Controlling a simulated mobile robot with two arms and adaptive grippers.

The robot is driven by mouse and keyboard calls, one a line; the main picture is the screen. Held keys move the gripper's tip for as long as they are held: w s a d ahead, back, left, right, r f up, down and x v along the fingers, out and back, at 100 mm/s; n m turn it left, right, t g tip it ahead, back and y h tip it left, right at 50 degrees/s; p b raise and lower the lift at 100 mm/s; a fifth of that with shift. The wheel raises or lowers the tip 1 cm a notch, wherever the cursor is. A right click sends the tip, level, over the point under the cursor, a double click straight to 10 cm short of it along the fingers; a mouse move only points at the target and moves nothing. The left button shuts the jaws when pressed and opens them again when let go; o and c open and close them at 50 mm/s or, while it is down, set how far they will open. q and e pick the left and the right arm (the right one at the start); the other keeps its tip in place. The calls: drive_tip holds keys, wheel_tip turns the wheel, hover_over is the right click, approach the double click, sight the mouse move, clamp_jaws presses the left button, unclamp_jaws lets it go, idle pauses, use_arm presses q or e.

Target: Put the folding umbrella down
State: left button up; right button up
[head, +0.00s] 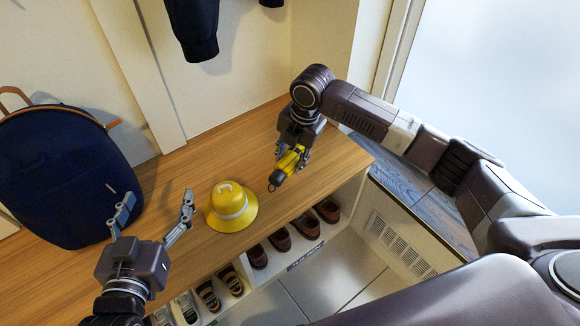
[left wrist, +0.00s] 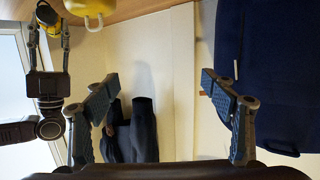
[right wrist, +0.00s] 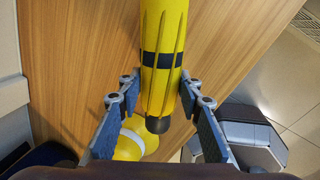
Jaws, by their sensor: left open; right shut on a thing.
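The folding umbrella (head: 288,164) is yellow with a dark band and a dark end with a small loop. My right gripper (head: 293,157) is shut on it, over the right part of the wooden bench top (head: 190,160). In the right wrist view the umbrella (right wrist: 162,60) lies between the fingers (right wrist: 159,88), with bench wood behind it. I cannot tell whether it touches the bench. My left gripper (head: 157,203) is open and empty, over the bench between the backpack and the hat. The left wrist view shows its spread fingers (left wrist: 156,86).
A yellow hat (head: 229,205) with a pale band sits mid-bench. A dark blue backpack (head: 65,170) stands at the left. Dark clothing (head: 194,28) hangs on the wall behind. Several shoes (head: 279,239) stand in cubbies below the front edge. The bench around the umbrella is clear.

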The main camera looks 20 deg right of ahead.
drive_tip(key=x, duration=0.2)
drive_tip(key=shift+s+d+f+b, duration=0.1)
drive_tip(key=shift+d+f+b, duration=0.05)
drive_tip(key=shift+f+b, duration=0.2)
use_arm(q)
drive_tip(key=r, duration=0.1)
drive_tip(key=r+t, duration=0.1)
drive_tip(key=r, duration=0.1)
drive_tip(key=w+d+r+t, duration=0.1)
drive_tip(key=shift+r, duration=0.35)
drive_tip(key=shift+f, duration=0.1)
use_arm(e)
drive_tip(key=shift+f, duration=0.1)
drive_tip(key=o, duration=1.3)
use_arm(q)
drive_tip(key=shift+f, duration=0.1)
